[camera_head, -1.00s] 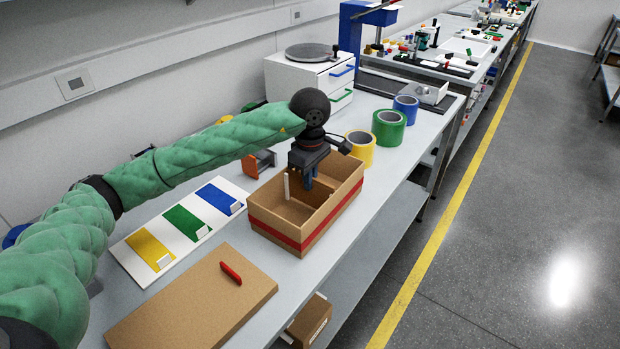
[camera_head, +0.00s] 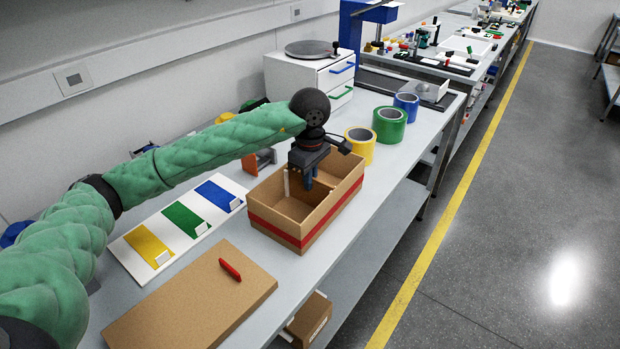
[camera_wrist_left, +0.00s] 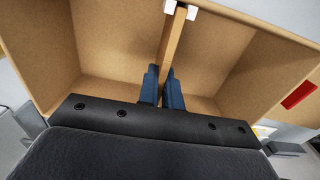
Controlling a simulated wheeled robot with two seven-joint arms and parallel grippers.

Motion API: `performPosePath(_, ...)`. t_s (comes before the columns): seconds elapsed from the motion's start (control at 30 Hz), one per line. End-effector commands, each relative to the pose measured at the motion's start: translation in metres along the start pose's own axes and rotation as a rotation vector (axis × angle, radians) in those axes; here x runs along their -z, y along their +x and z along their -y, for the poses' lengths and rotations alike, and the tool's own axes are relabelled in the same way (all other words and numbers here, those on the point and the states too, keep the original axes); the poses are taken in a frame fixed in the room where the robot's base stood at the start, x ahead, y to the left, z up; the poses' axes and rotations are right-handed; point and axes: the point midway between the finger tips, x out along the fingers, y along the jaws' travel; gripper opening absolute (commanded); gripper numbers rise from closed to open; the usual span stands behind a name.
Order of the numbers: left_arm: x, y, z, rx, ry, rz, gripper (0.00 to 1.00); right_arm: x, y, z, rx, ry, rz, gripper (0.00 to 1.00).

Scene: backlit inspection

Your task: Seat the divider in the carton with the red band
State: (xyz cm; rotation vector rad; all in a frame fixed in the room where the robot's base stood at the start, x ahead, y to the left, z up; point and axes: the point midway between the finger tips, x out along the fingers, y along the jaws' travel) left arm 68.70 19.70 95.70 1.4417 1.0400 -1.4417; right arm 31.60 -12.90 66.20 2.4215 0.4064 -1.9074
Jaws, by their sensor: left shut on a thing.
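The open brown carton with the red band (camera_head: 275,232) stands on the bench. My left gripper (camera_head: 309,181) reaches down into it, its blue fingers shut on the divider. In the left wrist view the thin brown divider (camera_wrist_left: 175,42) is edge-on between the fingers (camera_wrist_left: 162,90). Its far end lies between two white guide strips (camera_wrist_left: 192,12) at the carton wall. One white strip (camera_head: 286,184) also shows inside the carton in the head view. The divider's lower edge is hidden, so I cannot tell whether it touches the carton floor. My right gripper is not in view.
A brown lid-like panel with a red handle (camera_head: 230,269) lies in front. A white board with yellow, green and blue patches (camera_head: 183,219) lies to the left. Yellow (camera_head: 358,151), green (camera_head: 389,127) and blue tape rolls (camera_head: 406,106) stand behind the carton.

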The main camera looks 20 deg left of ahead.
Motion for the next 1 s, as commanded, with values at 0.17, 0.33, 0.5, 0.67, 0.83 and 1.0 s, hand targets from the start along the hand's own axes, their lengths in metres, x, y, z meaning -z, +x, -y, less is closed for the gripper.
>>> performPosePath(0.17,0.000,0.000,0.000,0.000,0.000,0.000,0.00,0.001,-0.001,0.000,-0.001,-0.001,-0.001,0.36)
performPosePath(0.33,0.000,0.000,0.000,0.000,0.000,0.000,0.32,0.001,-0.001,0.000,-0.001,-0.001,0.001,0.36)
performPosePath(0.5,0.000,0.000,0.000,0.000,0.000,0.000,0.32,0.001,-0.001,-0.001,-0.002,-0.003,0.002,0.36)
performPosePath(0.67,0.000,-0.003,0.000,-0.001,0.000,0.000,0.32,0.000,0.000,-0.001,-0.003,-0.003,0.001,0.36)
performPosePath(0.83,0.000,-0.020,-0.001,-0.002,0.001,-0.001,0.32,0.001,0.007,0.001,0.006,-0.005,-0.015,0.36)
performPosePath(1.0,0.001,-0.046,-0.001,-0.003,0.000,-0.001,0.32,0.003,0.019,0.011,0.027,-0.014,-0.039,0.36)
